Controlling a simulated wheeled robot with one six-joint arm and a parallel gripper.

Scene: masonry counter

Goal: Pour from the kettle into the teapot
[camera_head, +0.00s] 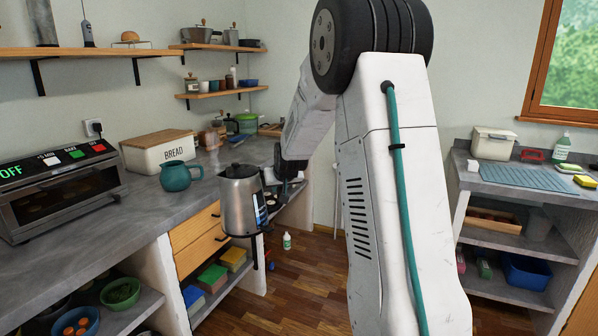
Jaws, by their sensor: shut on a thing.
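The kettle (240,200) is brushed steel with a black lid knob and a dark base. It is upright, in front of the counter's edge and over the floor, with no support visible under it. My gripper (274,180) is at its right side and shut on it, on what looks like its handle; the fingers are small and partly hidden by the kettle. The teal teapot (175,177) stands upright on the counter, left of the kettle and apart from it. Its inside is not visible.
A toaster oven (62,185) and a cream bread box (158,151) stand on the grey counter (130,205) near the teapot. Jars and a green-lidded pot are farther back. Shelves hang above. A second counter (490,178) is at right. My arm hides the middle.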

